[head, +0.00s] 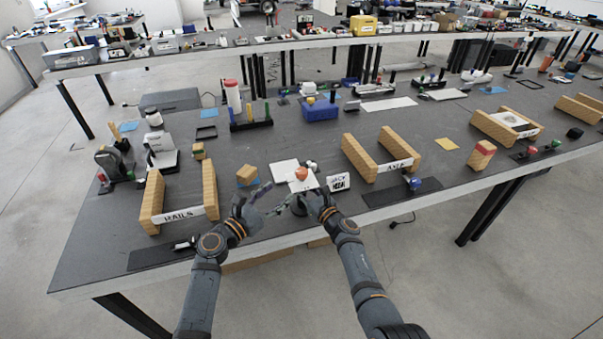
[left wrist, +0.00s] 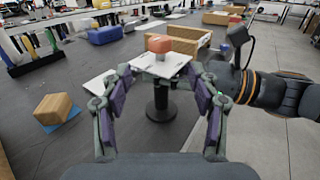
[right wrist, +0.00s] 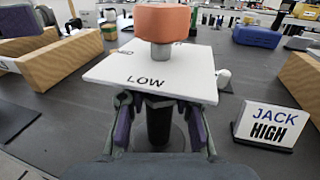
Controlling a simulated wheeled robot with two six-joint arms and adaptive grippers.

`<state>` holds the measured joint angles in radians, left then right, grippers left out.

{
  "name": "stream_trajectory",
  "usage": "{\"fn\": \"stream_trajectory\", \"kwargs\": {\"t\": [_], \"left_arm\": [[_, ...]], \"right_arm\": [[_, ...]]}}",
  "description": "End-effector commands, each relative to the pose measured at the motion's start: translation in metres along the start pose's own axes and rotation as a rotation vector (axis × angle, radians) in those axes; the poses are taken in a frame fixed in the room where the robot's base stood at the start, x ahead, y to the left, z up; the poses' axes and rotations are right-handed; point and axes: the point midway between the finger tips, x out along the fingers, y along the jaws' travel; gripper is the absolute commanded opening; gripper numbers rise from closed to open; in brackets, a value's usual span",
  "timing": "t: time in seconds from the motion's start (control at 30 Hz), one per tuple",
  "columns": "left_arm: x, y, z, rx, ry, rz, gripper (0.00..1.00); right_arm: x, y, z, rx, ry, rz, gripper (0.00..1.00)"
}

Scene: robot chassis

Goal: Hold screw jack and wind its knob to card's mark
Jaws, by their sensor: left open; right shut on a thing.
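The screw jack has an orange knob (head: 301,174) on top, a white square plate (right wrist: 150,70) and a black column (left wrist: 160,101) on a round base. The plate reads "LOW" on the side towards my right wrist; other lettering is partly hidden by the knob. The card (right wrist: 270,124) beside it reads "JACK HIGH"; it also shows in the head view (head: 339,182). My right gripper (right wrist: 160,104) is shut on the column under the plate. My left gripper (head: 274,198) is open and empty, its fingers spread left of the jack, apart from the knob.
A wooden block (head: 247,174) sits left of the jack on a blue patch. Wooden rails with a "RAILS" label (head: 183,215) stand further left, and another pair (head: 356,158) stands to the right. A white sheet (head: 284,170) lies behind the jack. The table's front edge is close.

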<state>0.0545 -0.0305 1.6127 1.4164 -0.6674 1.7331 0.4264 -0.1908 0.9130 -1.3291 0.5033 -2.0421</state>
Motion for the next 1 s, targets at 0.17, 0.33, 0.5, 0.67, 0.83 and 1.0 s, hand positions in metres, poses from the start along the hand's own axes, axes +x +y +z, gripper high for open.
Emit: {"fn": "stream_trajectory", "kwargs": {"t": [0.17,0.33,0.5,0.67,0.83,1.0], "left_arm": [[0.023,0.0,0.002,0.0,-0.004,-0.001,0.61],[0.063,-0.001,0.002,0.0,-0.003,-0.002,0.61],[0.097,0.0,0.001,0.001,-0.001,-0.002,0.61],[0.115,0.0,0.001,0.001,-0.001,-0.002,0.61],[0.12,0.0,0.0,0.004,0.0,-0.001,0.61],[0.119,0.0,0.0,0.004,0.0,-0.001,0.61]], "right_arm": [[0.0,0.0,0.0,0.0,0.0,0.0,0.0],[0.0,0.0,0.0,0.0,-0.001,0.0,0.0],[0.0,0.0,0.0,0.0,0.0,0.0,0.0],[0.0,0.0,0.0,0.0,0.0,0.0,0.0],[0.0,0.0,0.0,0.0,0.0,0.0,0.0],[0.0,0.0,0.0,0.0,0.0,0.0,0.0]]}}
